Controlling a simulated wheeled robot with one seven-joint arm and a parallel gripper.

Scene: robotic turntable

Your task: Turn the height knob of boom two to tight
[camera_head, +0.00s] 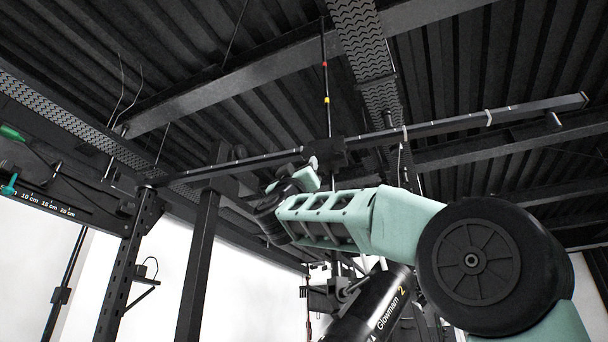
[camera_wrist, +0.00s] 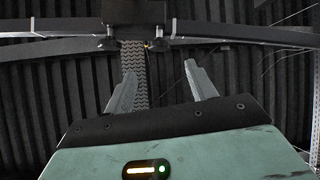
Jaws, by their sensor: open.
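A long dark boom (camera_head: 440,127) runs across the head view through a black clamp block (camera_head: 332,153) on a thin vertical rod. In the head view my arm partly hides the gripper.
A black lamp labelled "Glowman 2" (camera_head: 385,306) stands below my arm. Dark posts, including one upright (camera_head: 198,270), and a scale bar (camera_head: 45,205) are at the left.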

